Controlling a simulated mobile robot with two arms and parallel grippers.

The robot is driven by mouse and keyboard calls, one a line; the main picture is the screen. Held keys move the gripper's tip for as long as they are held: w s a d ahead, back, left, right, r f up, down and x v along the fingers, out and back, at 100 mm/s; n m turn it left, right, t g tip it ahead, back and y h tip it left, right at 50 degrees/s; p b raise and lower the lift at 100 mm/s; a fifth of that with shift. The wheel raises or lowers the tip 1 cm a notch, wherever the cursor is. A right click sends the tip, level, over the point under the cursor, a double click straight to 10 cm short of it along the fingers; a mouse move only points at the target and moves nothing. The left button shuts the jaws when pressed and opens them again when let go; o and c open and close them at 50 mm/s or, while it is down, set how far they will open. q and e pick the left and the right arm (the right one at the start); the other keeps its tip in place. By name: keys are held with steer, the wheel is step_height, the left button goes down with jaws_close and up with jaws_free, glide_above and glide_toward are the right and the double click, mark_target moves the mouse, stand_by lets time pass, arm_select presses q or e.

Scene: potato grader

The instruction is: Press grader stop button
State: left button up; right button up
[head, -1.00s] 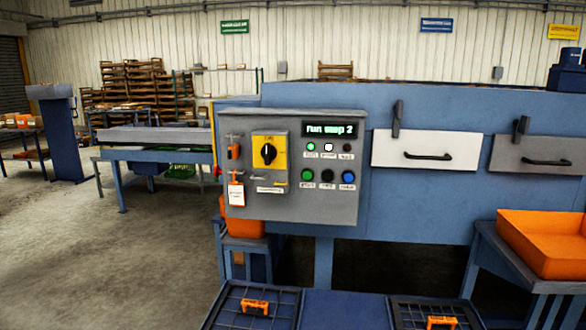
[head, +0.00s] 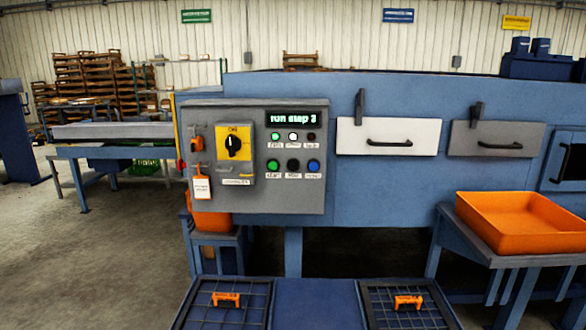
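The grey control panel (head: 252,188) is mounted on the front of the blue grader (head: 400,205). Its display (head: 292,118) shows green text that looks like "run step 2" or "3". The lower row has a green button (head: 273,165), a black button (head: 293,165) and a blue button (head: 313,166); their labels are too small to read surely. Above them are a lit green lamp (head: 275,137), a lit white lamp (head: 293,137) and a dark lamp (head: 311,137). A black rotary switch (head: 234,144) sits on a yellow plate to the left. Neither gripper is in view.
My front trays with dark grids and orange handles (head: 226,299) fill the bottom. An orange bin (head: 520,222) stands on a blue table at right. An orange lock and white tag (head: 201,187) hang at the panel's left. Open floor (head: 90,260) lies at left.

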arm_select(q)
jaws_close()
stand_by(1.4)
